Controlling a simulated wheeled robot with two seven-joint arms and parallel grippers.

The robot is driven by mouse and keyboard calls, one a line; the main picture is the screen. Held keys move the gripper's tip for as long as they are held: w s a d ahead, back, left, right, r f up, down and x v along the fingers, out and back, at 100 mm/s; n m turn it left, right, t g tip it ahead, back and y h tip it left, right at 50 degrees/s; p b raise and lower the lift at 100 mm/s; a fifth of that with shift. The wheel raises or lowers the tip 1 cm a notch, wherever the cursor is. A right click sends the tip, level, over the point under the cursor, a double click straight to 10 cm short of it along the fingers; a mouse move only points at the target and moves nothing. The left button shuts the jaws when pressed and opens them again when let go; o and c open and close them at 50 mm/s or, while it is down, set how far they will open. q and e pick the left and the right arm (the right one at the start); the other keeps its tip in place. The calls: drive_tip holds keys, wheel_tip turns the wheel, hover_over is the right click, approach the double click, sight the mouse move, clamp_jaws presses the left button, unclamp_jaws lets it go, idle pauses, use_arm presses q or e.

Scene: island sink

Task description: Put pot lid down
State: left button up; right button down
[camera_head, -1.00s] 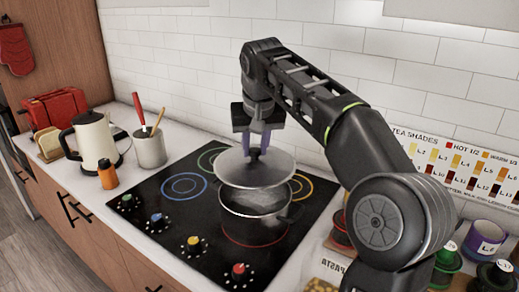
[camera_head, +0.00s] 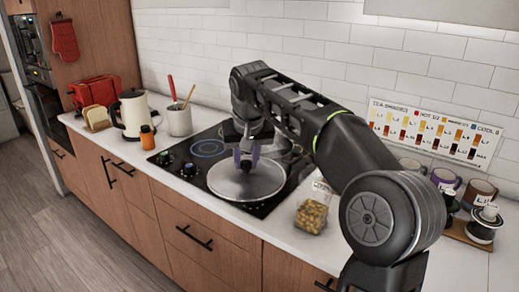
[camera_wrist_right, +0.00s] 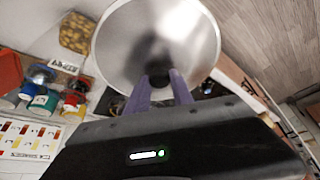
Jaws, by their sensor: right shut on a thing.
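The round silver pot lid (camera_head: 247,184) is held level by my right gripper (camera_head: 246,157), whose purple fingers are shut on its dark knob. In the head view the lid covers the front right of the black hob (camera_head: 207,146), near the counter's front edge. I cannot tell how high it is above the surface. In the right wrist view the lid (camera_wrist_right: 150,32) fills the top middle, just beyond the fingers (camera_wrist_right: 158,92). The pot is mostly hidden behind the gripper and lid. My left gripper is not in view.
A bag of yellow food (camera_head: 312,212) stands on the counter just right of the lid. A utensil crock (camera_head: 179,121), a cream kettle (camera_head: 131,112) and an orange bottle (camera_head: 147,137) stand left of the hob. Bare white counter (camera_head: 262,222) lies along the front edge.

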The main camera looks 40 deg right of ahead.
sight(234, 172)
drive_tip(key=shift+n, duration=0.4)
drive_tip(key=f, duration=0.1)
drive_tip(key=w+a+f, duration=0.2)
drive_tip(key=f, duration=0.1)
drive_tip(key=shift+a, duration=0.2)
drive_tip(key=s+a+f+n+y, duration=0.2)
drive_tip(key=s+a+f+n, duration=0.1)
drive_tip(key=a+f, duration=1.2)
drive_tip(key=a+n, duration=0.1)
drive_tip(key=a, duration=0.2)
drive_tip(key=shift+s+t, duration=0.15)
drive_tip(key=shift+t, duration=0.15)
drive_tip(key=shift+f, duration=0.15)
